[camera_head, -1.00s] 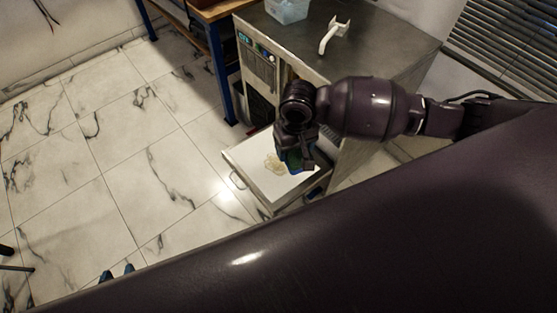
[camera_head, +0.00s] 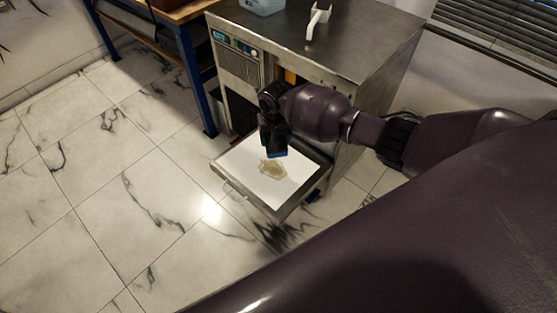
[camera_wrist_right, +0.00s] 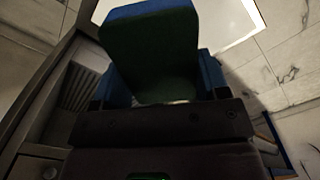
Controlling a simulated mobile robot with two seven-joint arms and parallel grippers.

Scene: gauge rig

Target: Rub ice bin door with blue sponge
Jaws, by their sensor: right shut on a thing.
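The ice bin door (camera_head: 291,189) hangs open and about level at the front of the steel machine. Its white inner face carries a brown stain (camera_head: 272,169); the door's white face also shows in the right wrist view (camera_wrist_right: 228,22). My right gripper (camera_head: 274,142) points down over the door's machine side, just behind the stain. It is shut on the blue sponge (camera_head: 279,153), which fills much of the wrist view as a dark green and blue block (camera_wrist_right: 150,45). I cannot tell whether the sponge touches the door. My left gripper is not in view.
The steel ice machine (camera_head: 345,45) stands behind the door, with a white scoop (camera_head: 318,20) and a clear bluish container (camera_head: 263,5) on top. A blue-legged wooden table (camera_head: 197,75) stands to its left. The marble floor at the left is clear.

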